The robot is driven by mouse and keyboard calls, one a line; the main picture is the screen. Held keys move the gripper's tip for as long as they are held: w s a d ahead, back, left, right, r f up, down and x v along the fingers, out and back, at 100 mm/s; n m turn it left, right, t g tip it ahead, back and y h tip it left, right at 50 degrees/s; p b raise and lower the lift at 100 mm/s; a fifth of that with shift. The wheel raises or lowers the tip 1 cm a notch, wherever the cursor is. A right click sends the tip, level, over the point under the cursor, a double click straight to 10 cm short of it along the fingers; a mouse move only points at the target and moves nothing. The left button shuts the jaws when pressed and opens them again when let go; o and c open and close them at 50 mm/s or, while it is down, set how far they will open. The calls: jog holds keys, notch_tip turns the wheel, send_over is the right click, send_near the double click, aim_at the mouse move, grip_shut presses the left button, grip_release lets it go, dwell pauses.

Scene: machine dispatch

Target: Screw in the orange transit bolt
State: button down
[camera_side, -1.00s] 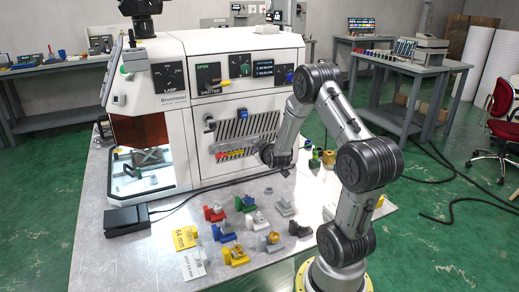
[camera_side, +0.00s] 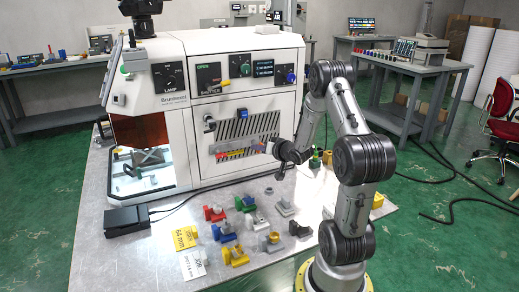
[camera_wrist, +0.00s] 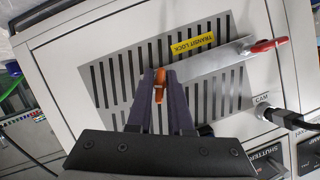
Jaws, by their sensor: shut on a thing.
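The orange transit bolt (camera_wrist: 159,87) shows between my two dark fingers in the wrist view. My gripper (camera_wrist: 160,76) is shut on it at one end of a flat metal bar (camera_wrist: 205,61). The bar lies across the slotted vent of the white machine. How deep the bolt sits is hidden by the fingers. A yellow TRANSIT LOCK label (camera_wrist: 193,43) is beside the bar. In the side view, my gripper (camera_side: 270,148) is at the right end of the bar, against the machine's front panel.
A red handle (camera_wrist: 268,46) is at the bar's other end. A cable plug (camera_wrist: 286,118) sticks out near the CAM label. Several coloured fixtures (camera_side: 226,231) stand on the metal table below. A green-marked part (camera_side: 315,160) stands to the right of my gripper.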

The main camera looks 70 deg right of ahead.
jog(key=shift+m+t, duration=0.3)
jog(key=shift+m, duration=0.3)
jog(key=shift+y, duration=0.3)
jog(key=c, duration=0.9)
grip_release()
jog(key=shift+c, duration=0.2)
